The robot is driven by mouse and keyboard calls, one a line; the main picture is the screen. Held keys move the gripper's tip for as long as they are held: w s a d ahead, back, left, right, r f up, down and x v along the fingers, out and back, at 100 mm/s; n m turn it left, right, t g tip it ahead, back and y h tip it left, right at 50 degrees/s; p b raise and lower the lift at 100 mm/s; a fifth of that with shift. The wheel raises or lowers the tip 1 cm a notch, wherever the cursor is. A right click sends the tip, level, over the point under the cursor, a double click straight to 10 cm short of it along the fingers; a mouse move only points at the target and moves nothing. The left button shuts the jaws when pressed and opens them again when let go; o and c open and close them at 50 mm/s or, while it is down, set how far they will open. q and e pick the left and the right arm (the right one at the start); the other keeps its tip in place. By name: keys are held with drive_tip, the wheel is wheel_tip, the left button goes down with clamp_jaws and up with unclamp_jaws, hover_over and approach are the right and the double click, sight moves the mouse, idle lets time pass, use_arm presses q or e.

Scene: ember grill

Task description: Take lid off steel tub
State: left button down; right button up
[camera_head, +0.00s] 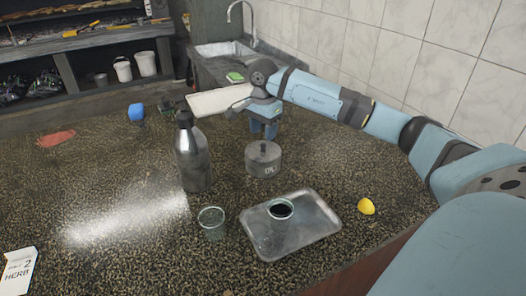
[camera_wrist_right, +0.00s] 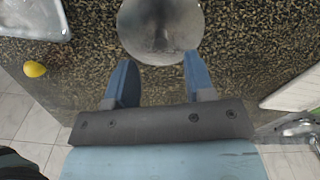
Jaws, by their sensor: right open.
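The steel tub (camera_head: 263,166) is a short round grey container with dark lettering on its side. It stands upright on the speckled counter, with its lid (camera_head: 254,151) on top and a small knob at the lid's middle. My right gripper (camera_head: 264,134) is just above the lid, pointing down, with its fingers apart and nothing between them. In the right wrist view the round grey top of the lid (camera_wrist_right: 160,25) is at the upper middle, cut by the frame edge. My open right fingers (camera_wrist_right: 160,70) point toward it. My left gripper is not in view.
A dark metal bottle (camera_head: 192,160) stands left of the tub. In front are a glass (camera_head: 211,224) and a metal tray (camera_head: 318,232) holding a dark-filled cup (camera_head: 280,209). A lemon piece (camera_head: 366,206) lies right of the tray. The counter's left front has free room.

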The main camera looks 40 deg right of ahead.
sight(263, 144)
wheel_tip(263, 144, down, 5)
drive_tip(key=shift+r, duration=0.1)
clamp_jaws()
drive_tip(key=shift+r, duration=0.1)
idle(0.3)
